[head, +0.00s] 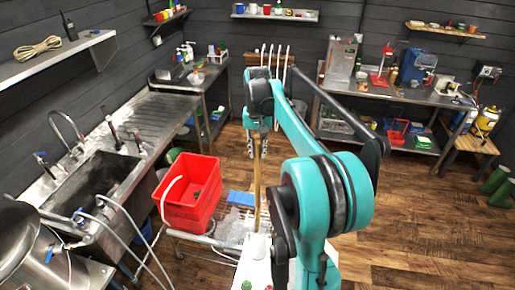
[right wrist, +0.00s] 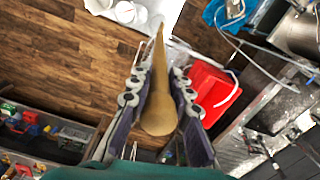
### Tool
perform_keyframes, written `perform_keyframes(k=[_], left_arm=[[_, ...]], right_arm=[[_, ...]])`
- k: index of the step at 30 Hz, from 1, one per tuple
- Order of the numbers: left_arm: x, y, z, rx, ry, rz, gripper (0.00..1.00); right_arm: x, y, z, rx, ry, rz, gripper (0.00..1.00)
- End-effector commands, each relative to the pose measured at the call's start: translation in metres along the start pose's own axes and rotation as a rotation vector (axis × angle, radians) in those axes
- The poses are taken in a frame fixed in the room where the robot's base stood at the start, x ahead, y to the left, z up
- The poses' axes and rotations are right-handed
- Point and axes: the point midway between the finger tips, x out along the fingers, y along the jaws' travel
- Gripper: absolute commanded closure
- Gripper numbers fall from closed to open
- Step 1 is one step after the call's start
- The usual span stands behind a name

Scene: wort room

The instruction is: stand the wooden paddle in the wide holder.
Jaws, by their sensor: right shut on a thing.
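The wooden paddle (head: 257,178) hangs close to upright from my right gripper (head: 257,146), which is shut on its upper part. In the right wrist view the paddle (right wrist: 158,112) lies between both fingers of that gripper (right wrist: 158,88), its rounded end near the camera and its thin end pointing away. A white container (head: 257,246) stands below the paddle, partly hidden by my arm; it may be the wide holder, but I cannot tell surely. White vessels also show in the right wrist view (right wrist: 130,13). Whether the paddle's lower end touches one is unclear. My left gripper is out of view.
A red crate (head: 188,205) stands left of the paddle on a low metal cart, with a blue item (head: 241,198) between. A steel sink counter (head: 130,135) runs along the left. A loaded workbench (head: 400,92) stands at the back right.

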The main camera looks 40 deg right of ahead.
Motion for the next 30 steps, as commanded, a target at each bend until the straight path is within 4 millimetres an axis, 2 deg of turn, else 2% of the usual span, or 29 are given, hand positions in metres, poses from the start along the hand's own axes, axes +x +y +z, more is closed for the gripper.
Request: perform_keyframes(k=[3,30], left_arm=[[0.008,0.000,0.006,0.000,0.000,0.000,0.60],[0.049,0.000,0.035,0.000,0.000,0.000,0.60]], right_arm=[[0.013,0.000,0.000,0.000,0.000,0.000,1.00],[0.088,0.000,0.000,0.000,0.000,0.000,1.00]])
